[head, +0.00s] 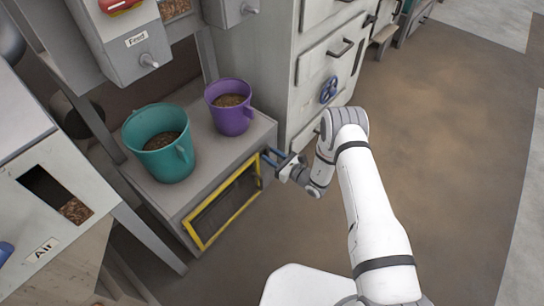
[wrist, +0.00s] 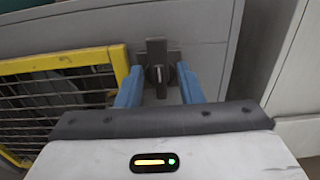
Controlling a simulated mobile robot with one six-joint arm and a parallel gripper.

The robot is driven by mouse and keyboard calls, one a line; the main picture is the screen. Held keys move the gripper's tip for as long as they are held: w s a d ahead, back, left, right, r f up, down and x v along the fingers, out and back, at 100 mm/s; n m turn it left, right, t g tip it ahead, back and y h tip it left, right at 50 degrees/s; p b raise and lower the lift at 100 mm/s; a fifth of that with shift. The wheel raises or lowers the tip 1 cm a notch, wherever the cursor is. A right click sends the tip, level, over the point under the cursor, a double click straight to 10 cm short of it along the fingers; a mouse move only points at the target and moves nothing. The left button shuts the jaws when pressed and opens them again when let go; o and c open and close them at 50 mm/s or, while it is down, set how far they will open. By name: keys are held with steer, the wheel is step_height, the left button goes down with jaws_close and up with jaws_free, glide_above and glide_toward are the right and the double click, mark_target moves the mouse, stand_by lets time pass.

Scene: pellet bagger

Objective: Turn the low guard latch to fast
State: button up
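The low guard (head: 222,202) is a yellow-framed mesh panel on the front of the low grey cabinet; its yellow frame also shows at the left of the wrist view (wrist: 121,66). The guard latch (wrist: 157,53) is a dark grey piece with a small upright handle, on the grey face just right of the frame. My gripper (head: 270,158) is at the cabinet's front right corner. In the wrist view its blue fingers (wrist: 159,77) are apart, one on each side of the latch. I cannot tell whether they touch it. In the head view the latch is not clearly visible.
A teal bucket (head: 158,158) and a purple bucket (head: 231,115), both with pellets, stand on the cabinet top. A grey drawer unit (head: 310,68) with a blue handwheel (head: 328,90) is close behind my arm. The floor (head: 460,150) to the right is clear.

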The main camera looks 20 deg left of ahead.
steer(key=shift+c, duration=0.4)
jaws_close()
steer(key=n, duration=0.1)
steer(key=n+b, duration=0.1)
steer(key=n, duration=0.2)
steer(key=shift+s+f+n+b, duration=0.15)
steer(key=shift+s+n+b, duration=0.1)
steer(key=shift+n+b, duration=0.15)
steer(key=shift+s+a+f+n+b, duration=0.15)
steer(key=shift+n+b, duration=0.65)
steer(key=shift+n, duration=1.35)
steer(key=shift+s+d+f+n+b, duration=0.15)
steer(key=shift+n+b, duration=0.6)
steer(key=shift+n, duration=1.35)
steer(key=shift+a+f+n+b, duration=0.2)
steer(key=shift+n+b, duration=0.6)
steer(key=shift+n, duration=1.35)
steer(key=shift+d, duration=0.1)
